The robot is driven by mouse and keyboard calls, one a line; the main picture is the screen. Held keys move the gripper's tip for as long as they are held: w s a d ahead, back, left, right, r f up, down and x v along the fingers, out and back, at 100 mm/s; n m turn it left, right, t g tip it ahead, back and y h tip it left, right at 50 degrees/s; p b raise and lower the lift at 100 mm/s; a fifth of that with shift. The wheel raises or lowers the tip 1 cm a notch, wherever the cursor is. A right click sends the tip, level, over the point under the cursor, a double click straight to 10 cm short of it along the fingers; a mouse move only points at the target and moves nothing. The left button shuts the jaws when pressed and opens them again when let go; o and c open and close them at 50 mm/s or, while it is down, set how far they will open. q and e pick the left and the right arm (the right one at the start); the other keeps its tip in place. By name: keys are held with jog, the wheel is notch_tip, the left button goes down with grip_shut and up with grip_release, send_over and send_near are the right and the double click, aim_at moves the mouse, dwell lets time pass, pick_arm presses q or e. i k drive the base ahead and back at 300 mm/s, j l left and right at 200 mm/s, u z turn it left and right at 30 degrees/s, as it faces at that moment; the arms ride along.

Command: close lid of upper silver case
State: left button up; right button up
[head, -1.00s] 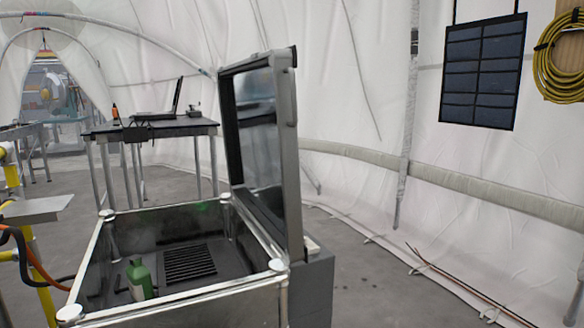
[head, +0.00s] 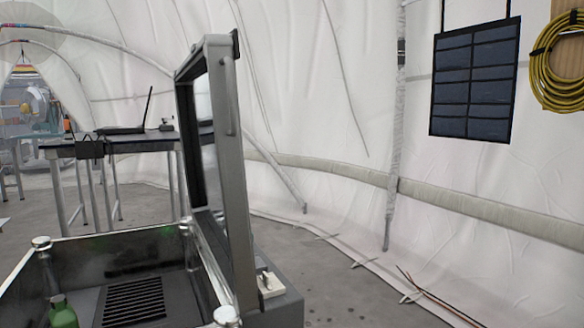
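The upper silver case (head: 108,246) stands at the lower left of the head view, cut off by the left and bottom edges. Its lid (head: 232,190) is open and stands nearly upright on the right side of the case. Inside the case are a dark slotted grille (head: 134,302) and a green bottle (head: 62,313). Neither of my grippers shows in the head view.
A grey block (head: 272,300) with a white part on top adjoins the case on the right. A table (head: 110,145) with a laptop (head: 125,130) stands behind. A solar panel (head: 473,82) and a coiled yellow cable (head: 556,62) hang at right. Floor right of the case is mostly clear.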

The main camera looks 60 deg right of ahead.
aim_at(206, 84)
jog(key=l+z, duration=0.15)
jog(key=l, duration=0.3)
jog(key=i+l+z, duration=0.1)
jog(key=l, duration=0.3)
jog(key=i+l+z, duration=0.15)
jog(key=l, duration=0.3)
jog(key=i+l+z, duration=0.1)
jog(key=l, duration=0.3)
